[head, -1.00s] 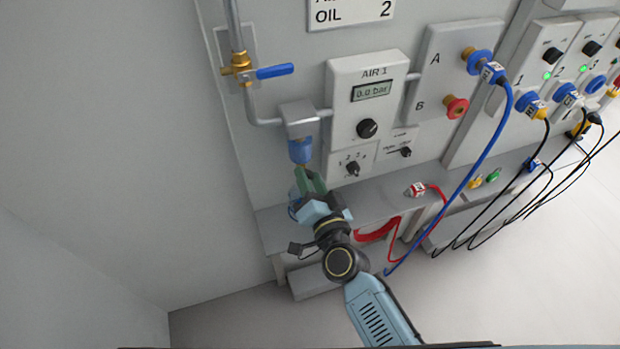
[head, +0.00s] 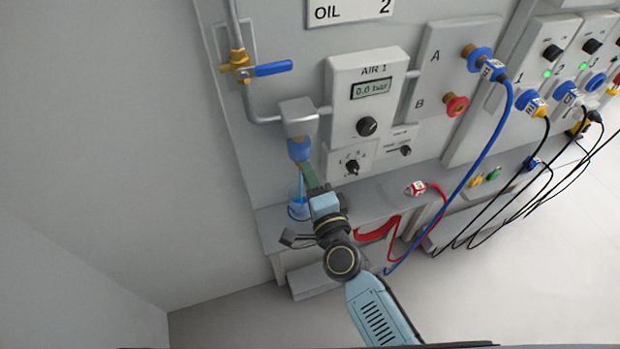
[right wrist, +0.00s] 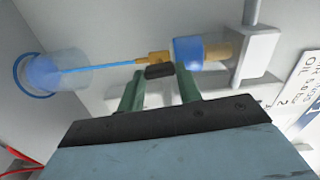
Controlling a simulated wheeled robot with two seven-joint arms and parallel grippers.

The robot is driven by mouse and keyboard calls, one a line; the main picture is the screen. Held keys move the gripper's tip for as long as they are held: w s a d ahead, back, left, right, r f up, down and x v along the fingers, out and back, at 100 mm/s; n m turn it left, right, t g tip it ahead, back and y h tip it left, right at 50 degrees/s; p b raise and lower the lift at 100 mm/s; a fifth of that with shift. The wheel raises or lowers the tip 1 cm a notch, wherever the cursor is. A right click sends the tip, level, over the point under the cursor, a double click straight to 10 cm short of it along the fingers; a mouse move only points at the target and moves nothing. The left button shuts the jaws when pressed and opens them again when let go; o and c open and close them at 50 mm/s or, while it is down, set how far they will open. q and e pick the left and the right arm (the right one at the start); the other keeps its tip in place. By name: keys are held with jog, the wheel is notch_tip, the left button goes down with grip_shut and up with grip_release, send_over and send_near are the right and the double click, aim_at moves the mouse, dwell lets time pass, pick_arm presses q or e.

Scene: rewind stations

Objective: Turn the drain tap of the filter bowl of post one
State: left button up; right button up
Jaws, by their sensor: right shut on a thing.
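The filter bowl (head: 299,149) is blue and hangs under a grey block left of the AIR 1 panel. It also shows in the right wrist view (right wrist: 188,53). Its drain tap (right wrist: 153,58) is brass with a dark lever (right wrist: 160,71). My right gripper (head: 307,170) is shut on the tap's dark lever, just below the bowl. A thin blue stream (right wrist: 97,67) runs from the tap into a clear cup (head: 298,209) holding blue liquid. In the head view the tap is mostly hidden by my fingers. My left gripper is not in view.
The AIR 1 display (head: 371,89) reads 0.0 bar. A brass valve with a blue lever (head: 272,69) is above left. A grey ledge (head: 375,196) runs below the panels. A blue hose (head: 480,165) and a red hose (head: 442,207) hang to the right.

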dwell(0.5)
jog(key=o, duration=1)
jog(key=v, duration=1.3)
jog(key=shift+s, duration=0.2)
jog(key=s+d+f+n+g+h, duration=0.1)
jog(key=s+d+f+n+g, duration=0.15)
jog(key=f, duration=0.75)
jog(key=s+d+f+n+g, duration=0.2)
jog(key=s+f+n+g, duration=0.15)
jog(key=f, duration=0.55)
jog(key=s+d+f+n+g+h, duration=0.1)
jog(key=s+d+f+n+g, duration=0.15)
jog(key=f, duration=0.75)
jog(key=s+d+f+n+g+h, duration=0.1)
jog(key=s+d+f+n+g, duration=0.1)
jog(key=s+d+f, duration=0.2)
jog(key=s+d+f+n+g+h, duration=0.1)
jog(key=s+d+f+n+g, duration=0.1)
jog(key=s, duration=0.8)
jog(key=s+d+f+n+g+h, duration=0.1)
jog(key=s+d+f+n+g, duration=0.2)
jog(key=s+d+f, duration=0.4)
jog(key=shift+s+f+g+h, duration=0.3)
jog(key=shift+f+g, duration=0.05)
jog(key=shift+f, duration=0.45)
